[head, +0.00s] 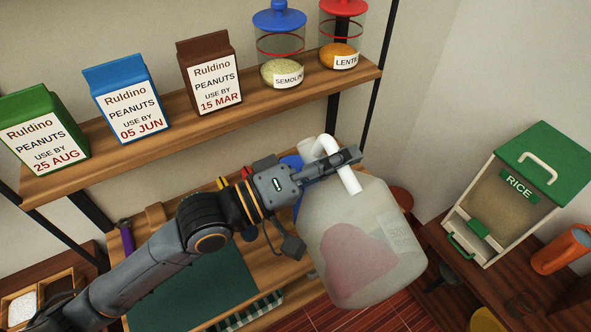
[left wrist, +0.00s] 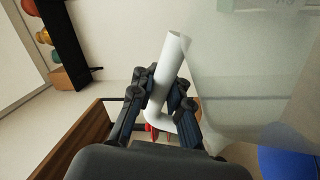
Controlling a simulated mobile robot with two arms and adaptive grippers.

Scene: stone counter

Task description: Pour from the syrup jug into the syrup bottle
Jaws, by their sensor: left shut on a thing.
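The syrup jug (head: 385,262) is a large, pale translucent jug with a white handle and pinkish-red syrup low inside. My left gripper (head: 350,157) is shut on its white handle, and the jug hangs in front of the shelf unit. In the left wrist view, the two dark fingers (left wrist: 160,100) are closed around the white handle (left wrist: 170,75), and the cloudy jug wall (left wrist: 245,85) fills the right side. I cannot make out the syrup bottle in either view; the jug and arm hide part of the lower shelf. My right gripper is not in view.
The upper shelf holds green (head: 45,130), blue (head: 127,100) and brown (head: 209,75) peanut cartons, plus semolina (head: 281,50) and lentil (head: 341,40) jars. A rice bin (head: 518,190) and an orange container (head: 563,250) stand at right. A dark green mat (head: 190,290) lies below my arm.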

